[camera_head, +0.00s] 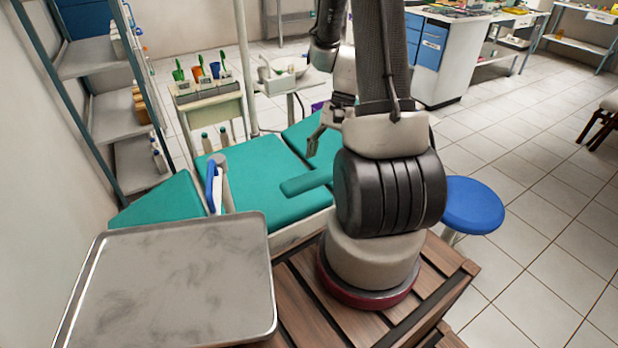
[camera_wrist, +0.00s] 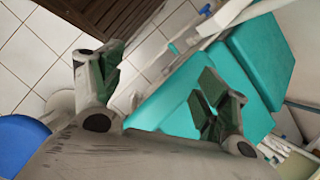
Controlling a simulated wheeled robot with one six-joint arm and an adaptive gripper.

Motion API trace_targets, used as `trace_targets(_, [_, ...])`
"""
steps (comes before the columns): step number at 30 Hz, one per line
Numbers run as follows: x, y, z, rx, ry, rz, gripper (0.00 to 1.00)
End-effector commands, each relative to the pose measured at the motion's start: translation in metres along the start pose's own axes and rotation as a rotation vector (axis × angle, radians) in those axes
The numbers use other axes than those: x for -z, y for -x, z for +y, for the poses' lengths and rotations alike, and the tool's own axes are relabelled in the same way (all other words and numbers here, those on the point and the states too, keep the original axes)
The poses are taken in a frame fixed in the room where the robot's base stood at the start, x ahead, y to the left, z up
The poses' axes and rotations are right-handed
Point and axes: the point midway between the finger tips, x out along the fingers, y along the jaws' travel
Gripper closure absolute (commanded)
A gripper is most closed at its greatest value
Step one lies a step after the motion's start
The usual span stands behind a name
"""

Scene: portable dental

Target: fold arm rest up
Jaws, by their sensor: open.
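The dental chair (camera_head: 255,170) has teal cushions and lies reclined behind my arm in the head view; it also shows in the wrist view (camera_wrist: 262,60). A teal arm rest (camera_head: 307,182) sticks out roughly level at the chair's near right side, its right end hidden behind my arm. My gripper (camera_head: 318,142) is above and slightly beyond this arm rest, apart from it as far as I can tell. In the wrist view my gripper (camera_wrist: 158,88) has its two fingers wide apart, with teal padding behind the gap. I cannot clearly tell the arm rest from the seat there.
A metal tray (camera_head: 175,285) fills the lower left. An upright blue-and-grey part (camera_head: 213,183) stands beside the chair. A blue stool (camera_head: 472,205) is right of my arm. A shelf rack (camera_head: 100,105) and a small cart (camera_head: 210,105) stand behind. Tiled floor is free at right.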

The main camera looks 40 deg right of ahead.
Motion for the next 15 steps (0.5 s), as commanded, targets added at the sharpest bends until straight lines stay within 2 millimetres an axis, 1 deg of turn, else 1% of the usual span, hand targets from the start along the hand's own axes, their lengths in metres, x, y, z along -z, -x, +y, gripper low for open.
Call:
trace_targets(1, [0.011, -0.014, -0.004, 0.016, -0.080, -0.015, 0.25])
trace_targets(2, [0.018, -0.021, -0.007, 0.030, -0.131, -0.017, 0.25])
trace_targets(4, [0.034, -0.033, -0.022, 0.072, -0.262, -0.011, 0.25])
trace_targets(5, [0.042, -0.032, -0.033, 0.105, -0.325, 0.005, 0.25])
trace_targets(6, [0.049, -0.026, -0.043, 0.143, -0.390, 0.027, 0.25])
trace_targets(9, [0.053, -0.026, -0.048, 0.173, -0.492, 0.039, 0.25])
trace_targets(11, [0.054, -0.029, -0.049, 0.173, -0.514, 0.040, 0.25])
trace_targets(14, [0.054, -0.040, -0.050, 0.171, -0.522, 0.038, 0.25])
trace_targets(15, [0.054, -0.046, -0.051, 0.170, -0.520, 0.037, 0.25])
